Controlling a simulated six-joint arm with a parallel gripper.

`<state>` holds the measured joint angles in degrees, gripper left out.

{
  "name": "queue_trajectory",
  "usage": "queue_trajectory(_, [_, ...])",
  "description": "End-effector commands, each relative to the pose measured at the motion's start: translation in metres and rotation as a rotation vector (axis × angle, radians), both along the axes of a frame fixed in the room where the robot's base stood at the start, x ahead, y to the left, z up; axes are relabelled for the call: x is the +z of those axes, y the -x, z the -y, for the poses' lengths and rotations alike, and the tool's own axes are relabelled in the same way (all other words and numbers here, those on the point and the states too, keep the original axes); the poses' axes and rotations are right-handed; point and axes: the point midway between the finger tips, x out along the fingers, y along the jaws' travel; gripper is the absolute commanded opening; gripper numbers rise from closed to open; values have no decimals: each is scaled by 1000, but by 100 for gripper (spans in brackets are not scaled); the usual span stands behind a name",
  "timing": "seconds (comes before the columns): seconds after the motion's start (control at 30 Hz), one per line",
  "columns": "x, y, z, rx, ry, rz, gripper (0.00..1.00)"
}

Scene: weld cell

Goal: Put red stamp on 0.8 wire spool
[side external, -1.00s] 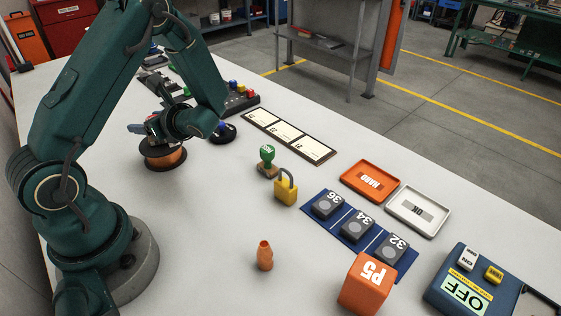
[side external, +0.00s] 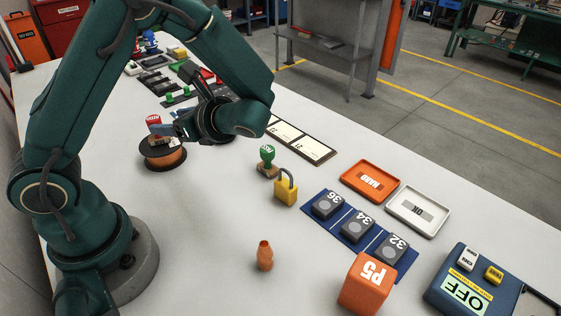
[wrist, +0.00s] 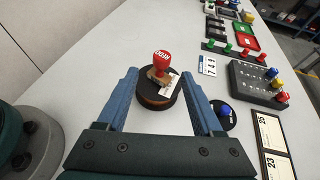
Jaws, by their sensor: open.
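The red stamp (side external: 154,124) stands upright on top of the wire spool (side external: 163,158), a dark-flanged reel with copper-coloured wire. In the wrist view the red stamp (wrist: 161,62) and its wooden base rest on the spool's dark top (wrist: 150,93), beside a white tag. The number on the tag is too small to read. My gripper (side external: 163,132) is open and empty. In the wrist view its two blue fingers (wrist: 164,90) lie apart on either side of the spool and stamp, touching neither as far as I can see.
A green stamp (side external: 267,157) and a yellow padlock (side external: 285,190) stand nearer the camera. A black peg block (wrist: 258,84) and a blue-knobbed round piece (wrist: 222,113) lie right of the spool in the wrist view. The table left of the spool is clear.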

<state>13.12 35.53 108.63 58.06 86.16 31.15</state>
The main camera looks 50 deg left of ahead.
Motion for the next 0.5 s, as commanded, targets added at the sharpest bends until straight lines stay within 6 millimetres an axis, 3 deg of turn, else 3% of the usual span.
queue_trajectory(0.17, [5,19,13,123,144,180,68])
queue_trajectory(0.5, [12,53,78,518,592,754,68])
